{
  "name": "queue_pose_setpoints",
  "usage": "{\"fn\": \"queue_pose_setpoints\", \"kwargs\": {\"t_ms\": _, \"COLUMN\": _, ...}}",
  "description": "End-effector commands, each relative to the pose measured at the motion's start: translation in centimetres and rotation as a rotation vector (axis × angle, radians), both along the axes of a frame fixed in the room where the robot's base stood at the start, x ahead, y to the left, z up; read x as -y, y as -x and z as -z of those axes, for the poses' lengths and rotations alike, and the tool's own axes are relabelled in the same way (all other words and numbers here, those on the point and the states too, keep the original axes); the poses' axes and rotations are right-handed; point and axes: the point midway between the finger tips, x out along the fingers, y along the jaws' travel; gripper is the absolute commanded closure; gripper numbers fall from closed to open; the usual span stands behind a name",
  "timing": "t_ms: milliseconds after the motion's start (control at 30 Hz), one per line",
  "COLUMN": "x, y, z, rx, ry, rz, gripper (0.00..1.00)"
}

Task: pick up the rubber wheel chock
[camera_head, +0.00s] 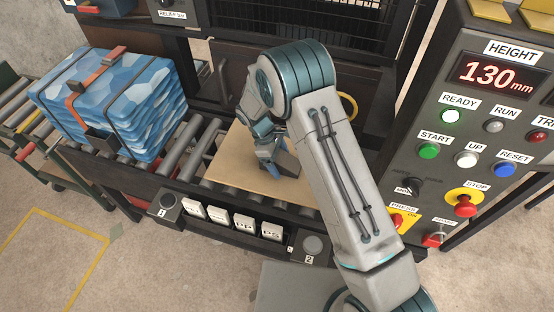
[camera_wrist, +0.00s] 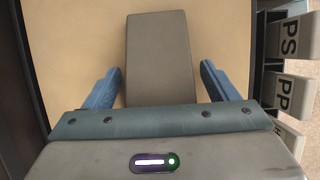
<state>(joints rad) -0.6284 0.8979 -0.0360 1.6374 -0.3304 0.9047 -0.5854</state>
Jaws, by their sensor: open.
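The rubber wheel chock (camera_wrist: 158,45) shows in the wrist view as a plain dark grey block on a tan board. My gripper (camera_wrist: 161,68) is open, with one blue finger on each side of the block. A strip of tan shows between each finger and the block, so neither appears to touch it. The block's near end is hidden behind my gripper's body. In the head view my gripper (camera_head: 269,158) points down over the board, and the dark chock (camera_head: 287,160) shows partly beside it.
The tan board (camera_head: 232,165) lies on a roller conveyor (camera_head: 190,150). A strapped blue patterned bundle (camera_head: 120,95) stands on the rollers at left. A control panel (camera_head: 490,120) reading 130 mm stands at right. Label plates (camera_head: 243,222) line the conveyor's front edge.

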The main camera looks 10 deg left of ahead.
Motion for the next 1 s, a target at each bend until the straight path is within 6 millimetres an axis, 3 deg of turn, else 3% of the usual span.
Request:
{"fn": "queue_pose_setpoints", "kwargs": {"t_ms": 67, "x": 0.0, "y": 0.0, "z": 0.0, "rx": 0.0, "ry": 0.0, "rz": 0.0, "gripper": 0.26}}
{"fn": "queue_pose_setpoints", "kwargs": {"t_ms": 267, "x": 0.0, "y": 0.0, "z": 0.0, "rx": 0.0, "ry": 0.0, "rz": 0.0, "gripper": 0.81}}
{"fn": "queue_pose_setpoints", "kwargs": {"t_ms": 733, "x": 0.0, "y": -0.1, "z": -0.9, "rx": 0.001, "ry": 0.0, "rz": 0.001, "gripper": 0.81}}
{"fn": "queue_pose_setpoints", "kwargs": {"t_ms": 967, "x": 0.0, "y": -0.1, "z": -4.3, "rx": 0.005, "ry": -0.003, "rz": 0.0, "gripper": 0.81}}
{"fn": "queue_pose_setpoints", "kwargs": {"t_ms": 1000, "x": 0.3, "y": 0.8, "z": -4.6, "rx": 0.001, "ry": -0.001, "rz": -0.001, "gripper": 0.81}}
